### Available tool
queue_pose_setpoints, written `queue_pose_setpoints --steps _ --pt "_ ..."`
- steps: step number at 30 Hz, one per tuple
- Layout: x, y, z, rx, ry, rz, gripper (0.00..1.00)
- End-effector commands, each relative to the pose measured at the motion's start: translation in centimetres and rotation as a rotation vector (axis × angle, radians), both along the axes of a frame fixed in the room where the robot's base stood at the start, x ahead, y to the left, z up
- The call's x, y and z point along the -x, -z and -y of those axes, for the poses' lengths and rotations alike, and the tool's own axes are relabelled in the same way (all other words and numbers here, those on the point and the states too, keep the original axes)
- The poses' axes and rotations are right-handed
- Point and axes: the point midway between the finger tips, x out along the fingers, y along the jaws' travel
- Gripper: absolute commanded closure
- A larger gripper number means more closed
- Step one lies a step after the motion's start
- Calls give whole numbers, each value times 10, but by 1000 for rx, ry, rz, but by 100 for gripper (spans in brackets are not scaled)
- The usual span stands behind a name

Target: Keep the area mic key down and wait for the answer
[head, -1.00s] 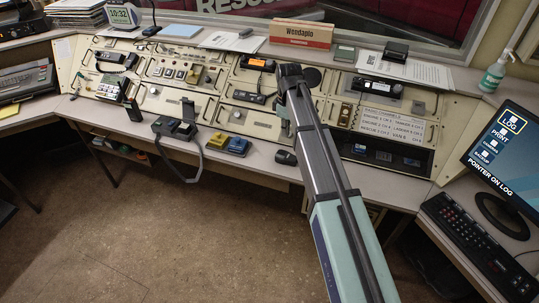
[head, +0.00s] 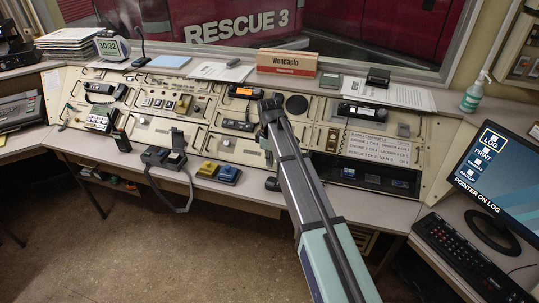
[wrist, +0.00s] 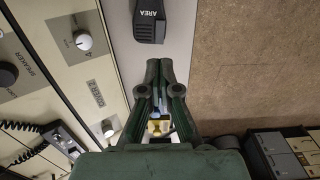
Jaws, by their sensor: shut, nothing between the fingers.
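The area mic, a black unit lettered AREA, shows at the top of the wrist view (wrist: 149,24), cut off by the frame edge. No pressed key can be made out on it. In the head view a small dark object at the desk's front edge, beside my arm, looks like the same mic (head: 272,184); my arm hides part of it. My gripper (wrist: 161,66) is shut and empty. Its fingertips appear just below the mic in the wrist picture, with a small gap.
Yellow (head: 207,169) and blue (head: 229,174) pedal-like units lie on the desk left of my arm. A black handset unit (head: 166,156) with a hanging strap is further left. The sloped console panel (head: 150,131) stands behind. The monitor (head: 493,170) reads POINTER ON LOG.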

Motion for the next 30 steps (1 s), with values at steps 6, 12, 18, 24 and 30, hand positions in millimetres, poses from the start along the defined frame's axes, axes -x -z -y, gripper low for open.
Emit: queue_pose_setpoints --steps 6,12,18,24,30 --pt "1 39 0 1 0 -2 100" --pt "1 70 0 1 0 -2 100" --pt "0 89 0 0 0 0 100" --pt "0 96 0 0 0 0 100" --pt "0 96 0 0 0 0 100"
